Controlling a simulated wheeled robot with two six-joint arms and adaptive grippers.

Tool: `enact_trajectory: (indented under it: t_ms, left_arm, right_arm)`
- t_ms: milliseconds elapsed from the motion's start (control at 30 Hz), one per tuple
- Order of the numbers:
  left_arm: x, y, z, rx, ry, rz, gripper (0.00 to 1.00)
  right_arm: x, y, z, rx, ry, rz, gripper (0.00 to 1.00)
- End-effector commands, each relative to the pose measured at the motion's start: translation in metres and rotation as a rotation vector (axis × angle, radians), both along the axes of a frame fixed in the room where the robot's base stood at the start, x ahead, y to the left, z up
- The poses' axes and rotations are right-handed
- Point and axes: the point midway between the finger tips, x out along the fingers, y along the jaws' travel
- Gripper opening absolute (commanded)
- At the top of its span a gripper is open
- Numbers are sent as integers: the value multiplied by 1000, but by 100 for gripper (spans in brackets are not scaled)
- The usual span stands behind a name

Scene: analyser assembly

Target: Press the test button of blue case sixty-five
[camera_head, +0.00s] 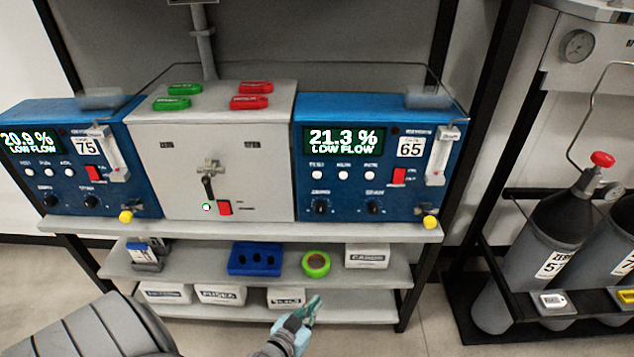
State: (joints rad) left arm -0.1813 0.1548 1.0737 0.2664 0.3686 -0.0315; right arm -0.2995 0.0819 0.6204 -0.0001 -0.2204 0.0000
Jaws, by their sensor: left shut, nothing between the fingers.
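Blue case sixty-five (335,200) stands at the right end of the top shelf, with a "65" label. Its display (343,139) reads 21.3 % LOW FLOW. Three round white buttons sit in a row below the display; their small labels are hard to read, and the leftmost (317,174) seems to be the test button (317,174). My left gripper (313,309) is shut and empty. It appears low in front of the shelves, below the case in the picture and apart from it. My right gripper is not in view.
Blue case seventy-five (130,180) stands at the left, and a grey panel box (260,190) is between the cases. Case sixty-five also bears a red switch (399,176), black knobs and a yellow knob (429,222). Gas cylinders (535,270) stand at right.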

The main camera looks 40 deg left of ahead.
Motion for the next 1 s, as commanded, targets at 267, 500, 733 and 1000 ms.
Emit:
enact_trajectory:
  t_ms: [267, 500, 733, 1000]
  left_arm:
    - [62, 21, 174, -31, -644, 63, 0]
    - [46, 34, 278, -68, -1034, 112, 0]
    - [40, 37, 294, -76, -1094, 122, 0]
    - [43, 38, 293, -75, -1092, 121, 0]
  right_arm:
    - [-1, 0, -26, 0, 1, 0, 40]
    - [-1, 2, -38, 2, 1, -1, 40]
    - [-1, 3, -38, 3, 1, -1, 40]
    - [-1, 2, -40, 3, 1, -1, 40]
